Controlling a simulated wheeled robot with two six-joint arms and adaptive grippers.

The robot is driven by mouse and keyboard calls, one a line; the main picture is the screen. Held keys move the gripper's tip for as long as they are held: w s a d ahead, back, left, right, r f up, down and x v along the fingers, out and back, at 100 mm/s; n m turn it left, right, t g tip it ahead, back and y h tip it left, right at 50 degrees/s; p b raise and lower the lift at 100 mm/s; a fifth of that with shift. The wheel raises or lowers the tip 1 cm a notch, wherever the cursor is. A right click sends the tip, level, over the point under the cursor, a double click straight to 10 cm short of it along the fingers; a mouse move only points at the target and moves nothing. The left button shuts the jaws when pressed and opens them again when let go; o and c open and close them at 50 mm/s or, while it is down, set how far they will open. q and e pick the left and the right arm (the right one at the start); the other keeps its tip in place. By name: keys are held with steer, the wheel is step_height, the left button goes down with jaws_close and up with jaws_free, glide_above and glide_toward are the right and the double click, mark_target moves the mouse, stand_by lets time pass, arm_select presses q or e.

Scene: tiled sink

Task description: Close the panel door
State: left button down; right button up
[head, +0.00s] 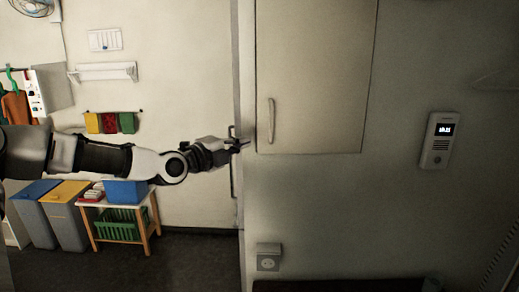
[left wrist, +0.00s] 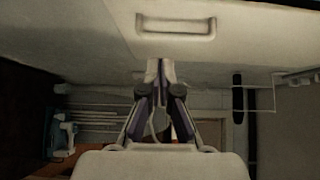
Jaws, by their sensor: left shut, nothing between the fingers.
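The panel door (head: 315,70) is a pale beige rectangle on the wall in the upper middle of the head view. Its upright handle (head: 271,120) is near its lower left corner. The door looks about flush with the wall; I cannot tell whether a small gap remains. In the left wrist view the shut fingers (left wrist: 161,66) point at the pale surface below the handle (left wrist: 176,25). Contact cannot be told. My right gripper is out of view.
An intercom (head: 439,140) is on the wall at the right. A socket (head: 268,257) sits low on the wall below the door. At the left are bins (head: 65,212) and a small wooden table (head: 120,228) with a green basket.

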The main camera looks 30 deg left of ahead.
mark_target(267, 128)
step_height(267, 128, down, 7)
steer(key=b, duration=0.5)
arm_select(q)
steer(key=w+p, duration=0.1)
steer(key=w, duration=0.1)
steer(key=w+p, duration=0.1)
steer(key=w, duration=0.1)
steer(key=w+d+p, duration=0.1)
steer(key=w, duration=0.2)
steer(key=shift+w+r, duration=0.1)
steer(key=shift+r, duration=0.15)
steer(key=shift+w+a+f+p, duration=0.1)
steer(key=shift+w+a+p, duration=1.1)
steer(key=shift+w, duration=0.05)
steer(key=shift+a, duration=0.25)
steer(key=shift+w+d+f, duration=0.1)
steer(key=shift+d, duration=0.1)
steer(key=shift+w+a+r+p, duration=0.2)
steer(key=shift+w+a+p, duration=0.3)
steer(key=shift+w+a+r+p, duration=0.15)
steer(key=shift+w+a+p, duration=0.3)
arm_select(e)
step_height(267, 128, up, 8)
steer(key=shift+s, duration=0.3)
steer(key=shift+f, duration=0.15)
